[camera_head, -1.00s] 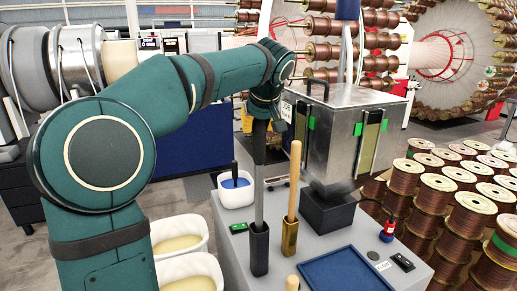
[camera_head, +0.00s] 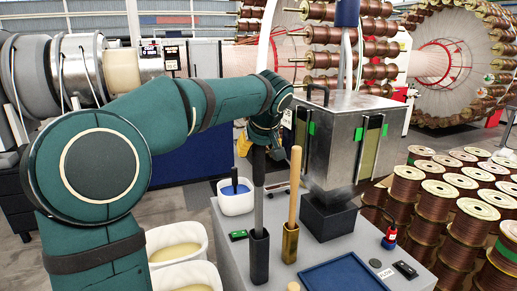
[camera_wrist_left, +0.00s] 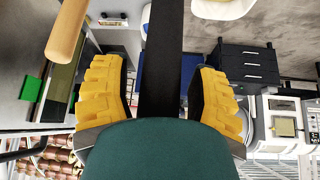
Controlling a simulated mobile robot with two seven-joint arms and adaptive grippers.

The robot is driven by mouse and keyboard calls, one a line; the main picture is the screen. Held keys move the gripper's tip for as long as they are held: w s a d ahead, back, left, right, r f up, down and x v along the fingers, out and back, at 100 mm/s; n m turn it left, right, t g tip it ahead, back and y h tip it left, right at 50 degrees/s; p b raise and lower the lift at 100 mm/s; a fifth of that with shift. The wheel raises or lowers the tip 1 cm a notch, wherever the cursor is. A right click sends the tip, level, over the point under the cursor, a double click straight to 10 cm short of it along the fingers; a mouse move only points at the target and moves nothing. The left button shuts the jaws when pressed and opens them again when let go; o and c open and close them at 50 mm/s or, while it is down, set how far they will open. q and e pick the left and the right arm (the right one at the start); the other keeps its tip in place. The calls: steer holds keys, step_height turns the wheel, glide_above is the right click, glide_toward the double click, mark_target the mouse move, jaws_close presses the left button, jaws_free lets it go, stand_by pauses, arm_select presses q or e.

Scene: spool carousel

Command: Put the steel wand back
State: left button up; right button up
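The steel wand (camera_head: 259,206) has a grey shaft and a black grip. It stands upright with its lower end in a black socket (camera_head: 259,258) on the grey bench. My left gripper (camera_head: 262,138) is at the wand's top, around the grip. In the left wrist view, the yellow fingers of my left gripper (camera_wrist_left: 160,92) lie on both sides of the dark grip (camera_wrist_left: 161,60), with narrow gaps beside it, so it looks open. The gripper hides the grip's upper end in the head view. My right gripper is not in view.
A wooden stick (camera_head: 294,190) stands close by on the right in a brass socket (camera_head: 290,242). A steel box (camera_head: 340,125), a blue tray (camera_head: 343,274) and a white tub (camera_head: 236,200) are near. Copper spools (camera_head: 405,200) fill the right.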

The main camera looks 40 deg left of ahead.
arm_select(q)
steer(key=shift+r, duration=0.15)
steer(key=p+v, duration=0.2)
steer(key=v, duration=1)
steer(key=w+d+f+m+h, duration=0.2)
steer(key=w+d+f, duration=0.2)
steer(key=f, duration=0.4)
steer(key=w+d+f+m+h, duration=0.1)
steer(key=w+d+f+m, duration=0.2)
steer(key=f, duration=0.4)
steer(key=d+f+m+h, duration=0.1)
steer(key=d+f, duration=0.3)
steer(key=f, duration=0.3)
steer(key=d+f+m+g+h, duration=0.1)
steer(key=d+f+h, duration=0.1)
steer(key=d+f, duration=0.35)
steer(key=d+f+m+h, duration=0.1)
steer(key=d+f, duration=0.1)
steer(key=f, duration=0.6)
steer(key=s+d+f+h, duration=0.1)
steer(key=s+d+f, duration=0.3)
steer(key=s+f, duration=0.5)
steer(key=s+d+f+m+g+h, duration=0.1)
steer(key=s+d+f, duration=0.4)
steer(key=s+f, duration=0.5)
steer(key=x, duration=0.4)
steer(key=shift+s+a, duration=0.25)
steer(key=shift+s, duration=0.05)
